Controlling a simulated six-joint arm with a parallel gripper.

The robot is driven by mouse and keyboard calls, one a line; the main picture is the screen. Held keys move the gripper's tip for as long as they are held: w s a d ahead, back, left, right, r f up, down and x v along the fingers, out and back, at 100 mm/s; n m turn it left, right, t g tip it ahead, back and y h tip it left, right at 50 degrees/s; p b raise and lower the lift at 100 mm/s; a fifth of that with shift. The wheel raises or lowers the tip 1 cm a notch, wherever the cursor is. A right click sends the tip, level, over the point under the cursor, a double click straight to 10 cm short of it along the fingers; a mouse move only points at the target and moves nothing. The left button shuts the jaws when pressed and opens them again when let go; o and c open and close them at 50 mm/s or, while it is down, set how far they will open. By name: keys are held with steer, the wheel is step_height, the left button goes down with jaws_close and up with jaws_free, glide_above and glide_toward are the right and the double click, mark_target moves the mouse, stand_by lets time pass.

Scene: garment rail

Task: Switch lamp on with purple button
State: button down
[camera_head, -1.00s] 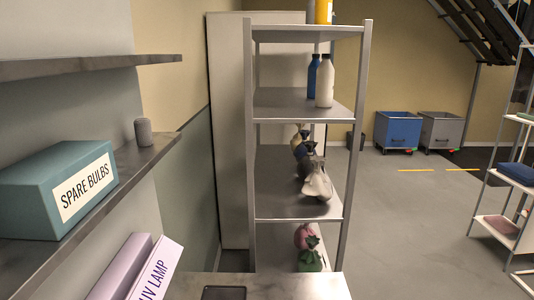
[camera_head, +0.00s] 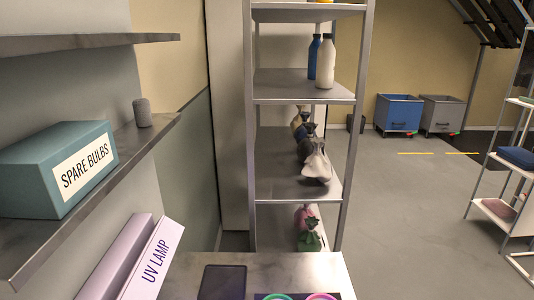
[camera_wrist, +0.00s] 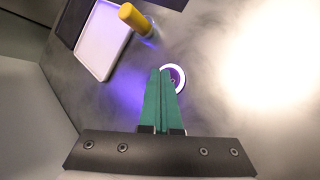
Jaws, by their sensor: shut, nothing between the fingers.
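In the wrist view my gripper (camera_wrist: 160,74) is shut and empty, its green fingers pressed together. The fingertips are beside a round white ring with a dark purplish centre (camera_wrist: 178,75), partly covering its left side; I cannot tell whether they touch. In the head view a UV LAMP sign (camera_head: 155,262) stands on a pale purple block (camera_head: 117,262) at lower left. A green ring (camera_head: 275,296) and a pink ring (camera_head: 320,296) are cut off at the bottom edge. My gripper is not in the head view.
In the wrist view a yellow cylinder (camera_wrist: 131,16) stands by a white tray (camera_wrist: 101,40). Violet light falls on the grey surface left of the fingers; a bright glare covers the right. In the head view a dark flat panel (camera_head: 222,283) lies on the bench and a SPARE BULBS box (camera_head: 40,178) sits above.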

steer(key=shift+f, duration=0.2)
steer(key=shift+r, duration=0.45)
step_height(320, 180, up, 6)
stand_by(0.5)
